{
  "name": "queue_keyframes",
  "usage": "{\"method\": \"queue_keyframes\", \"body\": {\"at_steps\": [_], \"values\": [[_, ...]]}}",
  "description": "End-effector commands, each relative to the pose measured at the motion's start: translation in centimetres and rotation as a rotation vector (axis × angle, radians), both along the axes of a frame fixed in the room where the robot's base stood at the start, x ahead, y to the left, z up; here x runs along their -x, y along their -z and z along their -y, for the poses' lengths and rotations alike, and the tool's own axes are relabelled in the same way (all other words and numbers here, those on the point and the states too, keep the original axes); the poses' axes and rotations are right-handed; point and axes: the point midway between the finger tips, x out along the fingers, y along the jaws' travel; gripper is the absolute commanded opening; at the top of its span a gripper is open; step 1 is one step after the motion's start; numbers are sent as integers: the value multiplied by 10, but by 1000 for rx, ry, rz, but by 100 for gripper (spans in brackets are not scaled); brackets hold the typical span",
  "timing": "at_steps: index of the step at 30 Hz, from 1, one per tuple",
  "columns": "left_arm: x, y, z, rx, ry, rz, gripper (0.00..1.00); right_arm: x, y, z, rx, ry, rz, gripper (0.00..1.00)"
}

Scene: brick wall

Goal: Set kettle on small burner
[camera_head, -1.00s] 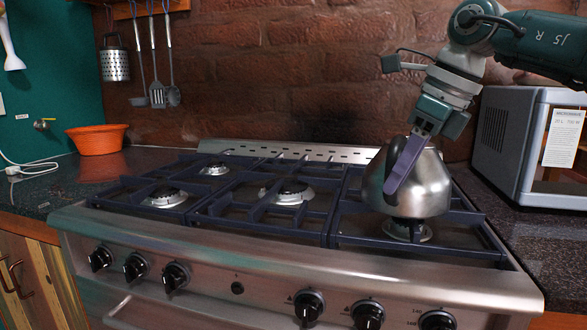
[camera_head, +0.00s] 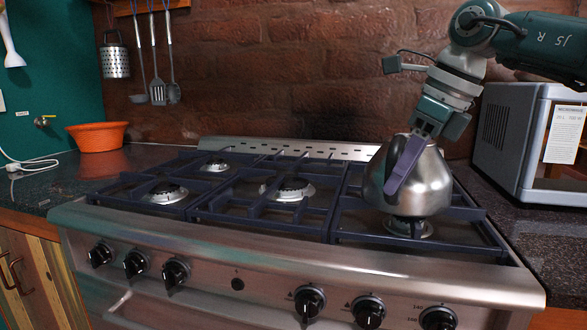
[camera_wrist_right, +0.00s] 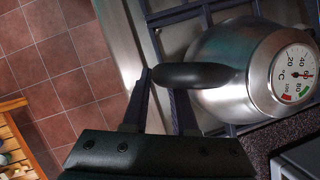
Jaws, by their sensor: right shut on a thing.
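The shiny steel kettle (camera_head: 425,185) is upright over the front right burner (camera_head: 408,228) of the stove. Its base is at about the height of the grate; I cannot tell if it rests on the grate or hangs just above. My right gripper (camera_head: 402,165) is shut on the kettle's handle, with a purple finger in front of the body. In the right wrist view the black handle (camera_wrist_right: 205,75) lies between the fingers (camera_wrist_right: 165,78), and a round temperature dial shows on the kettle. My left gripper is out of view.
Other burners, front left (camera_head: 166,193), back left (camera_head: 215,166) and middle (camera_head: 288,190), are bare. A grey microwave (camera_head: 510,140) stands close on the right. An orange bowl (camera_head: 97,137) sits at the far left. Knobs line the stove's front.

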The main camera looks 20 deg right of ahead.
Motion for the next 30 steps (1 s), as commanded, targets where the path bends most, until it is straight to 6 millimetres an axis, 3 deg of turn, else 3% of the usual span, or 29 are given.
{"method": "queue_keyframes", "body": {"at_steps": [26,27,30], "values": [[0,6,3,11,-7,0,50,2,15,2,7,5,-13,0],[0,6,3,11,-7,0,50,2,15,2,7,5,-13,28],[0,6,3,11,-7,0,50,2,15,2,7,4,-12,39]]}}
